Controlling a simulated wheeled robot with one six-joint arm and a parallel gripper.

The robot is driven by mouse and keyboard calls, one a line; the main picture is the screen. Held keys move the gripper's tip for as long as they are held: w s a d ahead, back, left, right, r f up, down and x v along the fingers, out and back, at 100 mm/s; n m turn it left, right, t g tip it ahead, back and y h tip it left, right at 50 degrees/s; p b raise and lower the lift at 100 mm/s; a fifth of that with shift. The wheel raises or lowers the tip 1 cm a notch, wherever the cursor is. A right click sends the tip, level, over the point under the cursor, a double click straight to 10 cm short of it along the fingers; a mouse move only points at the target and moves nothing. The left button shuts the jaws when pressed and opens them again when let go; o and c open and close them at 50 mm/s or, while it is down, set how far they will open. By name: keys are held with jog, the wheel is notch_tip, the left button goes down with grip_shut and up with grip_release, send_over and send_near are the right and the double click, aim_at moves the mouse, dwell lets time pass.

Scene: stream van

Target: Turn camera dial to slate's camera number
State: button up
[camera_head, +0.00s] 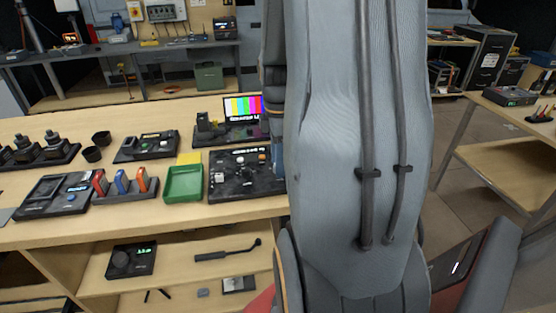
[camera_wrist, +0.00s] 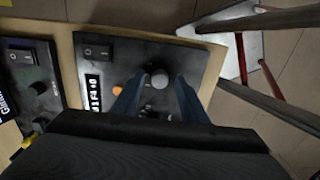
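In the wrist view a dark control panel (camera_wrist: 110,70) has a rocker switch, a small lit display (camera_wrist: 93,92), an orange button (camera_wrist: 117,90) and a round grey dial (camera_wrist: 160,78). My gripper (camera_wrist: 158,86) is open over this panel, its two bluish fingers on either side of the dial; I cannot tell whether they touch it. In the head view a dark panel (camera_head: 231,183) lies at the bench's right end, partly behind my arm, which hides my gripper. A colour-bar screen (camera_head: 243,107) with text stands behind it; I cannot tell whether this is the slate.
A green tray (camera_head: 184,184) stands left of the panel, beside a rack of coloured handles (camera_head: 124,187) and several other devices. The bench (camera_head: 215,212) ends near my arm. In the wrist view another panel (camera_wrist: 38,80) lies to the left.

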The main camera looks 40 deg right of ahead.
grip_shut()
jog(key=m+p, duration=0.2)
jog(key=m, duration=0.2)
jog(key=shift+r+p, duration=0.1)
jog(key=shift+p, duration=0.3)
jog(key=m+p, duration=0.2)
jog(key=m, duration=0.2)
jog(key=shift+m, duration=0.3)
jog(key=m+p, duration=0.1)
jog(key=m, duration=0.3)
jog(key=m+p, duration=0.1)
jog(key=m, duration=0.4)
jog(key=shift+m, duration=0.3)
